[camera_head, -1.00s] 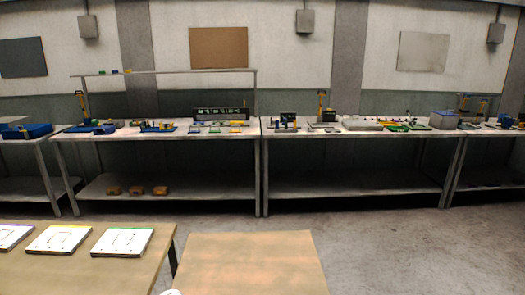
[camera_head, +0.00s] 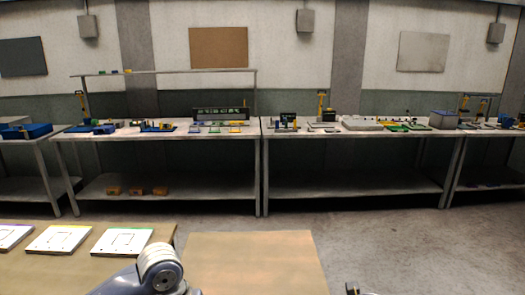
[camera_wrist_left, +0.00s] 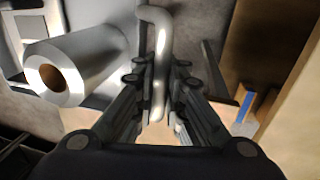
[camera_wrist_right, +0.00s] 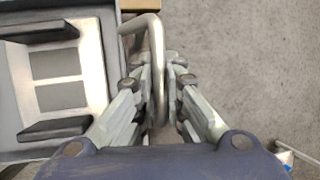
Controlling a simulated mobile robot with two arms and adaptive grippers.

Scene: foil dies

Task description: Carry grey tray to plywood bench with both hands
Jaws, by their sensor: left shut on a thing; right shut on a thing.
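My left gripper (camera_wrist_left: 160,75) is shut on a bent metal handle (camera_wrist_left: 159,25) of the grey tray (camera_wrist_left: 92,12); a metal cylinder with a copper-coloured bore (camera_wrist_left: 90,65) lies beside it. My right gripper (camera_wrist_right: 158,75) is shut on the other metal handle (camera_wrist_right: 150,22). In the right wrist view the tray (camera_wrist_right: 111,18) shows to the left, holding a metal block (camera_wrist_right: 60,65) with dark pads. A bare tan plywood-like top (camera_head: 255,262) stands front centre in the head view. The tray and both jaws are out of the head view.
A tan table with white plates (camera_head: 122,242) stands front left. Long workbenches (camera_head: 355,134) with fixtures line the back wall. Open floor (camera_head: 400,245) lies to the right. A blue-edged item (camera_wrist_left: 244,105) shows at the left wrist view's right.

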